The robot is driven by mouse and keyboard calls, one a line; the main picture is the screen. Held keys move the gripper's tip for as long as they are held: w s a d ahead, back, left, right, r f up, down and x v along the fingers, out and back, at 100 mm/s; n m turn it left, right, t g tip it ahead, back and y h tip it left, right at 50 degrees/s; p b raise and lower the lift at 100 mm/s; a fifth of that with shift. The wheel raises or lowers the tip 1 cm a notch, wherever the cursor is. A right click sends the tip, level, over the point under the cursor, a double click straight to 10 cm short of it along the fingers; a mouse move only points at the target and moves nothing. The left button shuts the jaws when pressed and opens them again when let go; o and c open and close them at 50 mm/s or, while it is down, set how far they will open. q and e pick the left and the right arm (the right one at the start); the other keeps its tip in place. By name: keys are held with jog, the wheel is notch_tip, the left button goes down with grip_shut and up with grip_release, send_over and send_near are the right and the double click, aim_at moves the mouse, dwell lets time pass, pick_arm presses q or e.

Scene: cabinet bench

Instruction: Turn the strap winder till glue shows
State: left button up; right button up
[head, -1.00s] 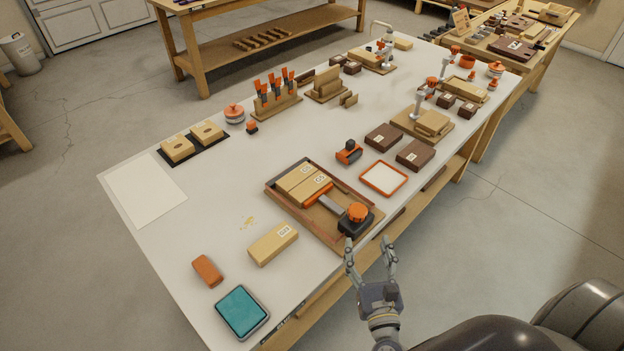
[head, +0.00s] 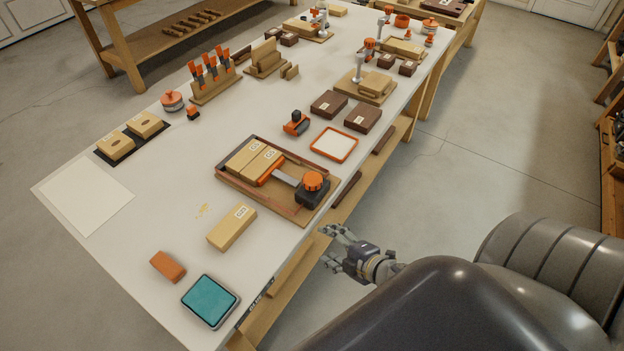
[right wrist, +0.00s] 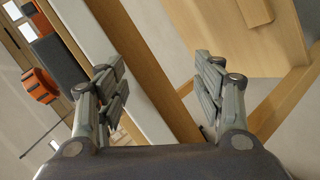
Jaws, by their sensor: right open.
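The strap winder is a black block with an orange knob (head: 314,180) at the right end of a wooden tray (head: 228,181). A grey strap runs from it to an orange corner piece (head: 270,169) against two light wood blocks (head: 243,155) lying side by side in the tray. No glue can be made out between the blocks at this size. My right gripper (head: 325,246) is open and empty, off the table's front edge, below and to the right of the winder. In the right wrist view the open fingers (right wrist: 155,85) face the table edge, with the orange knob (right wrist: 40,85) at the left. My left gripper is not in view.
A loose wood block (head: 232,228), an orange block (head: 168,266) and a teal-topped pad (head: 210,300) lie nearer the front left. An orange-rimmed tray (head: 334,145) and dark boxes (head: 328,104) stand behind the winder. The table edge (head: 290,256) lies beside my right gripper.

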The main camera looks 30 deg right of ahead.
jog(key=r+m, duration=0.1)
jog(key=m, duration=0.1)
jog(key=r+m+t+y, duration=0.1)
jog(key=r+m, duration=0.1)
jog(key=w+d+r+m+t, duration=0.1)
jog(key=shift+w+r+m+y+b, duration=0.1)
jog(key=shift+r+m+y+b, duration=0.1)
jog(key=shift+m+y+b, duration=0.15)
jog(key=m+t, duration=0.4)
jog(key=m, duration=0.3)
send_near(320, 183)
jog(key=w, duration=0.2)
jog(key=shift+y, duration=0.35)
jog(key=p+x, duration=0.1)
jog(key=x, duration=0.9)
jog(key=shift+w+a+f, duration=0.1)
jog(key=shift+w, duration=0.2)
jog(key=c, duration=1.1)
